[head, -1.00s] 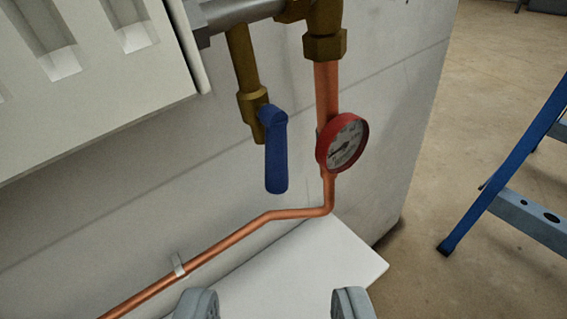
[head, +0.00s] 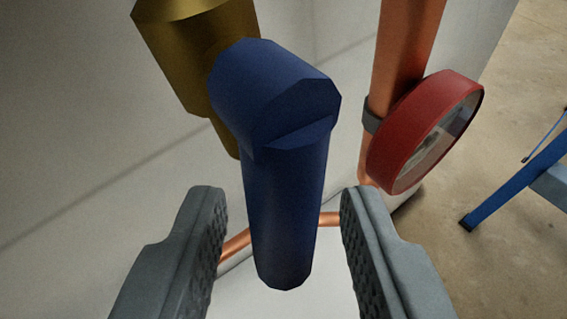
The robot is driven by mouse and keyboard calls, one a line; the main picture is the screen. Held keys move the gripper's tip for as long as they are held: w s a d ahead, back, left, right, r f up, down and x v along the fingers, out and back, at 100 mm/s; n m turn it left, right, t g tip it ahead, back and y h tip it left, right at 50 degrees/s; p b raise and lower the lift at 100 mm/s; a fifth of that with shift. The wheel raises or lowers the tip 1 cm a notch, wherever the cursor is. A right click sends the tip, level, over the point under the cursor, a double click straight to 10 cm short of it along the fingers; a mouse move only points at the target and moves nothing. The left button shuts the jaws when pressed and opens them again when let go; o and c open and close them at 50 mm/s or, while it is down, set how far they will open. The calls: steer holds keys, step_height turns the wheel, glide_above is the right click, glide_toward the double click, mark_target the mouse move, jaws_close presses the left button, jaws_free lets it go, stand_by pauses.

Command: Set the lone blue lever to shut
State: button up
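The blue lever (head: 285,205) hangs down from a brass valve body (head: 185,50) in the middle of the view. Its thick hub is at the top and its handle points to the bottom of the picture, about in line with the brass pipe behind it. My gripper (head: 283,215) is open, with one grey finger on each side of the handle. A gap shows between the handle and each finger. The lower end of the handle lies between the fingers.
A red-rimmed gauge (head: 425,130) on a vertical copper pipe (head: 405,50) stands close to the right of the lever and right finger. A thin copper pipe (head: 237,245) runs behind the handle along the pale wall (head: 70,150). A blue ladder (head: 510,185) stands on the floor at right.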

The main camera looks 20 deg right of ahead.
steer(key=shift+w+d+f, duration=0.2)
steer(key=shift+w, duration=0.2)
jaws_close()
